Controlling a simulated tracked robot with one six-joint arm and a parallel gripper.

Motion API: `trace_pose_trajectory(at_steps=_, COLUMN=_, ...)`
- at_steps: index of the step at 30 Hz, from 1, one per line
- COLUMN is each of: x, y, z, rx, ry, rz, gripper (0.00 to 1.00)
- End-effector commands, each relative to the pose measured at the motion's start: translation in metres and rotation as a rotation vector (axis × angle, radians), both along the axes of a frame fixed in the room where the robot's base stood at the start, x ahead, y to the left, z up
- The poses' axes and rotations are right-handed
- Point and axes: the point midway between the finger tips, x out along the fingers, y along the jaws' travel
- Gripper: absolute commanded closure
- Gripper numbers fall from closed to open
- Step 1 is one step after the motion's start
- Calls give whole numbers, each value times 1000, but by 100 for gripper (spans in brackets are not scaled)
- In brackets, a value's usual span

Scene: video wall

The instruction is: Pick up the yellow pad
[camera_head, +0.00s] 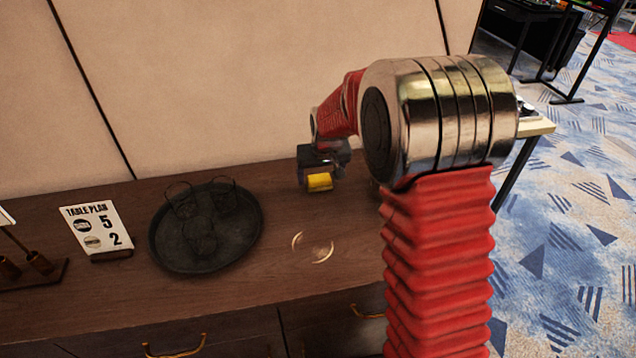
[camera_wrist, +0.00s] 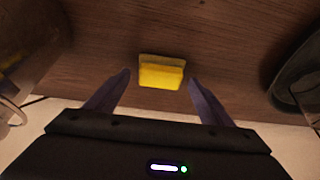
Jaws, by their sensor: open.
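The yellow pad (camera_wrist: 161,75) lies on the brown wooden cabinet top, just beyond and between my fingertips in the wrist view. It also shows in the head view as a small yellow block (camera_head: 319,182) at the lower front of my gripper. My gripper (camera_wrist: 157,78) is open, with one dark finger on each side of the pad and a gap to each. In the head view my gripper (camera_head: 322,168) hangs over the back right of the cabinet top, and its fingers are hard to make out.
A dark round tray (camera_head: 160,240) with clear glasses stands left of my gripper. A table plan sign (camera_head: 97,230) stands farther left. A clear glass-like round item (camera_head: 312,248) is in front of my gripper. The wall (camera_head: 240,80) is close behind.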

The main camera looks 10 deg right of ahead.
Motion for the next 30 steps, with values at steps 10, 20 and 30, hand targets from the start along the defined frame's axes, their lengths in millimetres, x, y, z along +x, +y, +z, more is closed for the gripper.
trace_pose_trajectory(at_steps=10, x=0, y=0, z=0, rx=0, ry=0, rz=0, gripper=41)
trace_pose_trajectory(at_steps=20, x=0, y=0, z=0, rx=0, ry=0, rz=-1, gripper=64)
trace_pose_trajectory(at_steps=30, x=0, y=0, z=2, rx=0, ry=0, rz=-1, gripper=69)
